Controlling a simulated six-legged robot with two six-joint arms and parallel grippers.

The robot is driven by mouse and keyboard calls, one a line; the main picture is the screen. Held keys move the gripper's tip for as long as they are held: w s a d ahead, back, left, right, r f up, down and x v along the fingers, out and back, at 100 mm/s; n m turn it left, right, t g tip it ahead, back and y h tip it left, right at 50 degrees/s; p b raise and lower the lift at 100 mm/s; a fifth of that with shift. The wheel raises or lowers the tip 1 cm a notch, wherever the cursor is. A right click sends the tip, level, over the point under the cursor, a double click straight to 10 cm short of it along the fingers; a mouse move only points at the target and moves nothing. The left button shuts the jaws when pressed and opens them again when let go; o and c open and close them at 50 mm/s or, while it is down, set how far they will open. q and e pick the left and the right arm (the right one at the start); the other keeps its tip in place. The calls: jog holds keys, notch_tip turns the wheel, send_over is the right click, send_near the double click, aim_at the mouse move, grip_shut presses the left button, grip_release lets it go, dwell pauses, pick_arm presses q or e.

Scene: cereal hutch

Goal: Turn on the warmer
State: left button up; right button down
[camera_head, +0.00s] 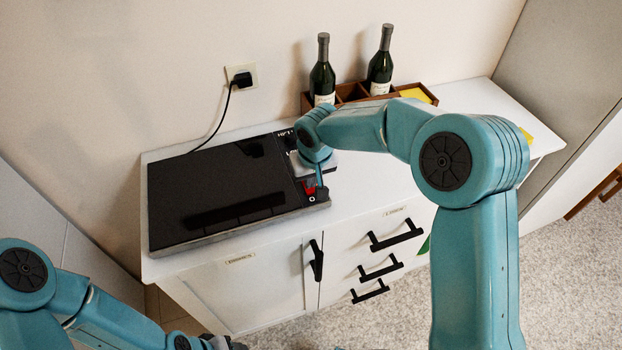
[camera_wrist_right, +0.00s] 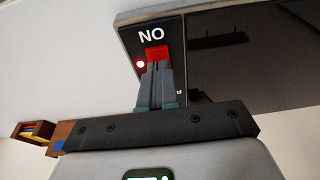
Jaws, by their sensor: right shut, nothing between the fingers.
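The warmer (camera_head: 215,190) is a flat black panel lying on the white cabinet. At its right front corner is a red switch (camera_head: 309,187), which also shows in the wrist view (camera_wrist_right: 157,53) beside the upside-down letters ON. A small round red light (camera_wrist_right: 140,65) glows next to the switch. My right gripper (camera_head: 319,184) is shut and empty, pointing down at the control strip. In the wrist view its fingertips (camera_wrist_right: 156,70) are right at the switch and overlap its near edge; contact is not certain. Of my left arm's end, only a dark part shows at the bottom edge.
Two dark bottles (camera_head: 322,75) (camera_head: 380,65) stand in a wooden box (camera_head: 418,94) at the back of the cabinet top (camera_head: 355,185). A black plug (camera_head: 242,80) with a cord is in the wall behind. Black handles (camera_head: 396,236) stick out from the cabinet front.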

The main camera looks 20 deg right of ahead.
jog(key=shift+r, duration=0.4)
jog(key=v, duration=0.1)
jog(key=p+v, duration=0.2)
jog(key=shift+w+d, duration=0.1)
jog(key=shift+w, duration=0.15)
jog(key=s+r+b, duration=0.1)
jog(key=s+r, duration=0.4)
jog(key=r, duration=0.4)
jog(key=shift+s, duration=0.1)
